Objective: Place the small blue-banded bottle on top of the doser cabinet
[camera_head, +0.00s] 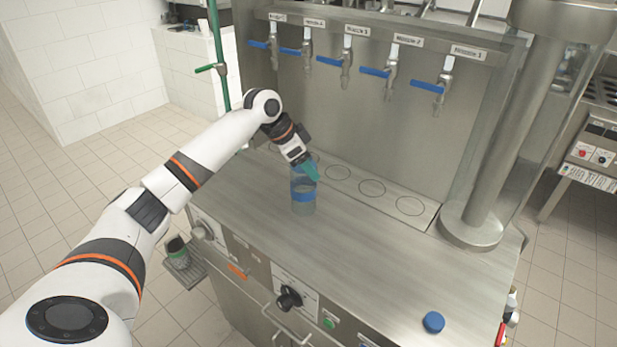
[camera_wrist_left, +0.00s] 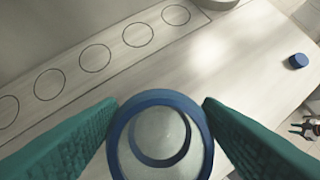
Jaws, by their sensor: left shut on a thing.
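The small clear bottle (camera_head: 303,196) with a blue band stands upright over the left part of the doser cabinet's (camera_head: 360,250) steel top. Whether its base touches the top cannot be told. In the left wrist view I look down into the bottle's open blue-rimmed mouth (camera_wrist_left: 160,136), between the two teal fingers (camera_wrist_left: 160,125). The cabinet top (camera_wrist_left: 240,60) shows beyond it. My right gripper is not in view.
A row of taps with blue levers (camera_head: 375,72) hangs on the back panel above marked circles (camera_head: 372,188). A thick steel column (camera_head: 490,160) stands at the right. A blue cap (camera_head: 433,322) lies near the front right. The middle top is clear.

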